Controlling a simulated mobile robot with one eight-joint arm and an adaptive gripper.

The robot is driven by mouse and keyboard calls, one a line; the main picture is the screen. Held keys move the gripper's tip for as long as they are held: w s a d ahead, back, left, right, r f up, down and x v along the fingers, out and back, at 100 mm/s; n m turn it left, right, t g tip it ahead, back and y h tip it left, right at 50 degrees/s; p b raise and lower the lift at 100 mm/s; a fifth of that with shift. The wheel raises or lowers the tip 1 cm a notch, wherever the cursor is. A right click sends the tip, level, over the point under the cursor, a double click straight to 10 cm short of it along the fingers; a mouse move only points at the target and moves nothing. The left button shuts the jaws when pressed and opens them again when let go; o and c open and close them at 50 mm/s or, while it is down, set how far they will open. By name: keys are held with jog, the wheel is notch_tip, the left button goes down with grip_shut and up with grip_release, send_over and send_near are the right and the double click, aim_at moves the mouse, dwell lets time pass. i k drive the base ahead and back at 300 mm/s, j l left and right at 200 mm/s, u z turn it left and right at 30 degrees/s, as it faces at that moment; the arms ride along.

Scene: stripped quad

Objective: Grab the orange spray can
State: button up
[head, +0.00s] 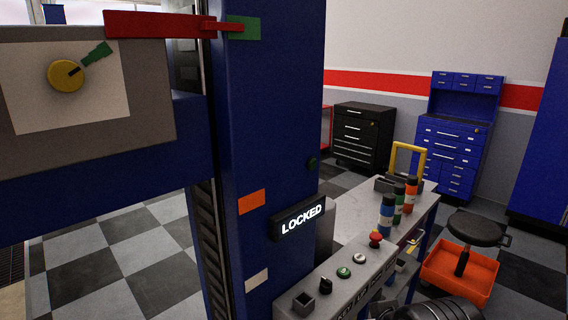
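The orange spray can (411,194) stands upright on a grey-topped cart (425,208) right of the blue lift column. It has a dark cap and an orange body with a pale band. The cans are close together, and the lower part of the orange can is partly hidden. I cannot make out my gripper in this view.
The blue column (262,130) with a LOCKED sign fills the middle. A control box (340,283) with buttons stands in front of the cart. A stool with an orange tray (458,272) is at right. Cabinets line the back wall; checkered floor shows at left.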

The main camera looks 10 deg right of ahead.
aim_at(412, 180)
jog(key=i+l, duration=0.45)
jog(key=l, duration=0.25)
jog(key=i+l+u, duration=0.1)
jog(key=i+l, duration=0.35)
jog(key=l, duration=0.3)
jog(key=i+l, duration=0.2)
jog(key=l, duration=0.15)
jog(key=i+l+u, duration=0.1)
jog(key=l, duration=0.25)
jog(key=i+j, duration=0.2)
jog(key=i, duration=0.35)
